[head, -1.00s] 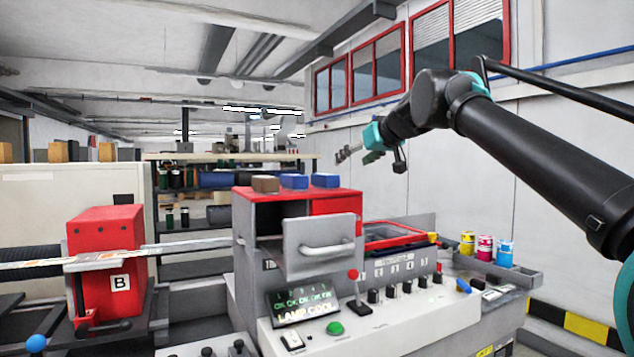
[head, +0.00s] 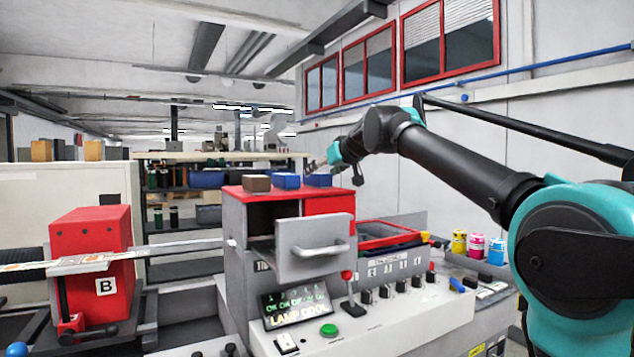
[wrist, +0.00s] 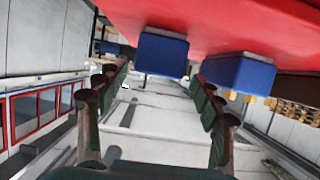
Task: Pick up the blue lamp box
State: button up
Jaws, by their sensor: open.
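Two blue boxes stand side by side on top of the red cabinet (head: 330,203): a left one (head: 286,181) and a right one (head: 318,180). Which one is the lamp box I cannot tell. My gripper (head: 318,166) is just above and right of the right blue box in the head view, small and partly unclear. The wrist view is upside down. In it my gripper (wrist: 160,78) is open and empty, its fingers apart. One blue box (wrist: 162,52) shows between the fingers, farther ahead, and another (wrist: 240,72) lies beyond the right finger.
A brown box (head: 256,183) stands left of the blue boxes. A grey drawer (head: 315,247) sticks out below the cabinet top. A red-rimmed tray (head: 390,235) and ink cans (head: 477,245) lie to the right. A wall with windows rises behind.

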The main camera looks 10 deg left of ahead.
jog(key=shift+d+f+x, duration=0.15)
jog(key=shift+x, duration=1.15)
jog(key=shift+d+f+x, duration=0.1)
jog(key=shift+f+x, duration=0.1)
jog(key=shift+x, duration=1.1)
jog(key=c, duration=1.5)
